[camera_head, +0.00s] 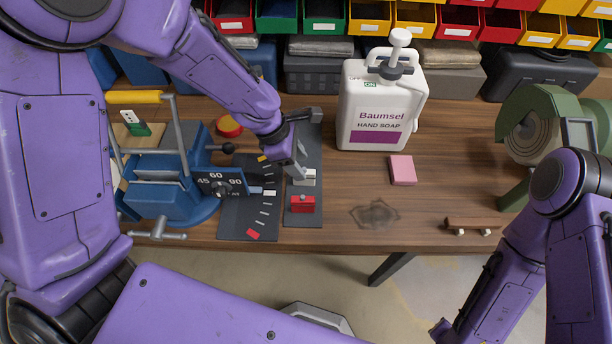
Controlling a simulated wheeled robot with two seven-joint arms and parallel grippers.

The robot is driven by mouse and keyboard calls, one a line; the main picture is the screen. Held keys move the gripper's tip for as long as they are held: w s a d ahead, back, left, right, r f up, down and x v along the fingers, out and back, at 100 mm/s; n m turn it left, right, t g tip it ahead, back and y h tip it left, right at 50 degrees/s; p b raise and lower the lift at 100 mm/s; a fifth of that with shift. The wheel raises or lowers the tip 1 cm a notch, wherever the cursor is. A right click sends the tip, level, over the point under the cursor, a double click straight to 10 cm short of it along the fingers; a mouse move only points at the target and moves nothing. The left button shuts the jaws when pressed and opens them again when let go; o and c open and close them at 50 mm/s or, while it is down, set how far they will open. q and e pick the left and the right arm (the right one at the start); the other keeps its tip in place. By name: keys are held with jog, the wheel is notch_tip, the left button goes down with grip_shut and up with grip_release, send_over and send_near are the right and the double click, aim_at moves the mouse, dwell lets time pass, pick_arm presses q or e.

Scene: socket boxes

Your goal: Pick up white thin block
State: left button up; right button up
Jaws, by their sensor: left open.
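A small white block (309,179) sits on the narrow dark grey board, beyond a red block (302,204). My left gripper (298,168) comes down from the upper left, right at the white block, and hides part of it. The gripper is open; whether its fingers touch the block or stand around it I cannot tell. Several thin white pieces or marks (269,193) lie in a curved row on the wider grey board to the left.
A blue clamp device with an angle scale (219,183) stands left of the boards. Coloured bins line the back. The table's front middle is mostly clear.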

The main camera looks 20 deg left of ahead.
pick_arm(q)
jog(key=x, duration=0.6)
jog(key=shift+w+f, duration=0.15)
jog(key=shift+f, duration=0.1)
grip_shut()
jog(key=shift+r, duration=0.1)
